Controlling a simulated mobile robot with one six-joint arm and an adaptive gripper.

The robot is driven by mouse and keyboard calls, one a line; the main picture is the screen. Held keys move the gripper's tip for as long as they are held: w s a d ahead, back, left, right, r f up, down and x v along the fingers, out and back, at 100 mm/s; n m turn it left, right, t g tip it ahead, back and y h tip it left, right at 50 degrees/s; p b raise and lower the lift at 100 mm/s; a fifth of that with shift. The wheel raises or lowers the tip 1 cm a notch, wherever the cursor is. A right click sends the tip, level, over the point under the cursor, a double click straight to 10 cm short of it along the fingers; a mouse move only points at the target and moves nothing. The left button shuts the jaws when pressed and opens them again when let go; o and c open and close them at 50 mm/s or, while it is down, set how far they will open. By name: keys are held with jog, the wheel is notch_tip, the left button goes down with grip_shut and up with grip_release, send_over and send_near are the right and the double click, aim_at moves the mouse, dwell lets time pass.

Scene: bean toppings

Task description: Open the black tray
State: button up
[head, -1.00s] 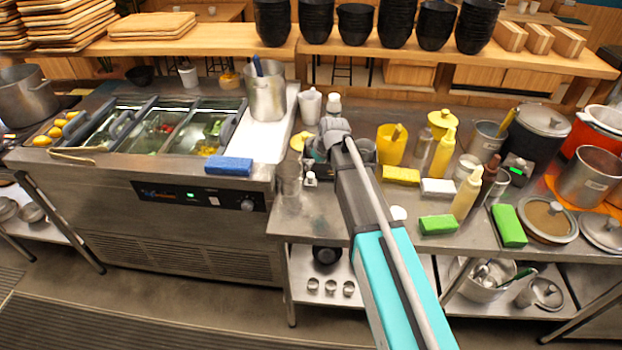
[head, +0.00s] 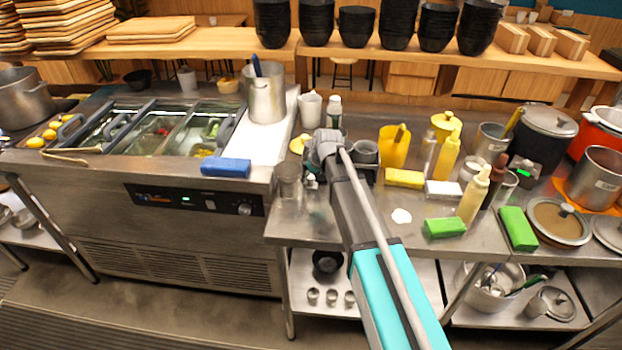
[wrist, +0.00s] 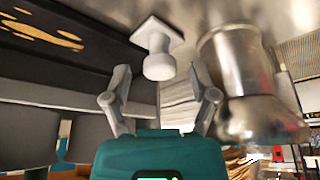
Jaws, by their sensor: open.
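My gripper (head: 322,150) is above the left part of the steel worktable, beside a metallic cylinder (head: 289,178). In the wrist view my gripper (wrist: 161,76) has its two fingers spread, with nothing held between them. A pale knob on a square base (wrist: 158,62) shows beyond the fingertips, apparently apart from them. The metallic cylinder also stands to the right in the wrist view (wrist: 232,75). A black flat-faced object with gold marks (wrist: 60,45) fills the upper left there. I cannot tell whether this is the black tray; no tray is clearly identifiable in the head view.
A steel counter (head: 90,185) with lidded wells is at the left, with a blue sponge (head: 226,167) on its edge. Yellow cup (head: 394,146), bottles and a green sponge (head: 445,228) crowd the table's right. Black bowls (head: 397,25) stand on the shelf behind.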

grip_shut()
jog(key=shift+s+a, duration=0.15)
jog(key=shift+s, duration=2.65)
jog(key=shift+s+a, duration=0.15)
jog(key=shift+s, duration=2.65)
grip_release()
jog(key=shift+w+d, duration=0.1)
jog(key=shift+w, duration=0.05)
